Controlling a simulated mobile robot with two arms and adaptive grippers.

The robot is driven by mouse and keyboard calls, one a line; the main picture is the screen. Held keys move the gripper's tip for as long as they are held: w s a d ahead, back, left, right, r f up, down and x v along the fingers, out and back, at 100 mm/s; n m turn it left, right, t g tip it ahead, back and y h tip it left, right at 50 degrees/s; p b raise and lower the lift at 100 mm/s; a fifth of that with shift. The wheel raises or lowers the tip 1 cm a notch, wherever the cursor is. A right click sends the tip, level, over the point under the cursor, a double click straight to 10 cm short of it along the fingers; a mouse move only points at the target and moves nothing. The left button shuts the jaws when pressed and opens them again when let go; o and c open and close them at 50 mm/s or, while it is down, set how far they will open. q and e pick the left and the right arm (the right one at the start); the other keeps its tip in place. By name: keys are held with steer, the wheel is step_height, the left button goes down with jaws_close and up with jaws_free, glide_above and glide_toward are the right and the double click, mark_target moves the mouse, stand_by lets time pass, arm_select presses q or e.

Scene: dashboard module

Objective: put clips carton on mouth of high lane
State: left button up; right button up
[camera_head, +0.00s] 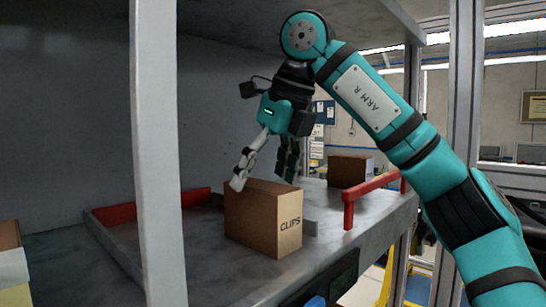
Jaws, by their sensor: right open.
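The clips carton (264,222) is a brown box marked CLIPS. It stands upright on a grey metal shelf (221,283), beside a low grey edge strip. My right gripper (263,180) comes down from above at the carton's top. Its fingers are open and apart, one near the carton's left top corner and the other behind its top edge. Whether they touch the carton cannot be told. My left gripper is not in view. Which part of the shelf is the high lane's mouth is not clear.
A white upright post (158,150) stands at the left front. A red rail (374,189) runs along the right edge, and a red strip (120,214) lies at the back left. Another brown box (348,171) stands behind. A shelf panel hangs overhead.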

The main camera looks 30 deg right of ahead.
steer(key=v, duration=0.5)
steer(key=shift+s+r+p, duration=0.2)
steer(key=shift+r+p, duration=0.05)
steer(key=shift+p, duration=0.05)
